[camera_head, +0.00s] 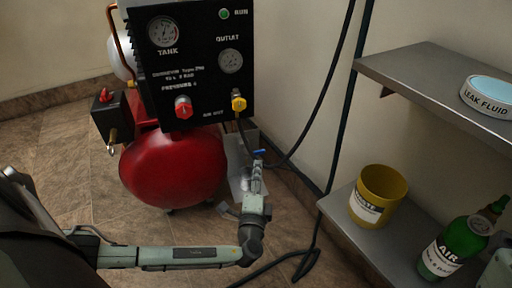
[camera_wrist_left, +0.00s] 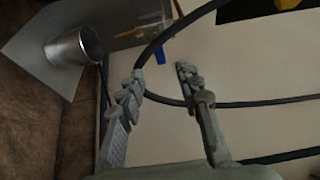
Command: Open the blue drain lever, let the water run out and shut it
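The blue drain lever (camera_head: 260,152) shows just beyond the tip of my left gripper (camera_head: 257,166) in the head view, to the right of the red tank (camera_head: 172,168). In the left wrist view the blue lever (camera_wrist_left: 160,53) appears ahead, between the lines of the two fingers. The left gripper (camera_wrist_left: 160,74) is open there, with nothing between its fingertips. A black hose crosses near the fingertips. A metal cup (camera_wrist_left: 72,48) stands to the left of the fingers.
A black panel (camera_head: 195,98) with gauges and knobs stands above the tank. At right, a shelf (camera_head: 420,72) holds a leak fluid tub (camera_head: 488,93); below are a yellow bucket (camera_head: 379,190) and a green bottle (camera_head: 452,245). Hoses run along the wall and floor.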

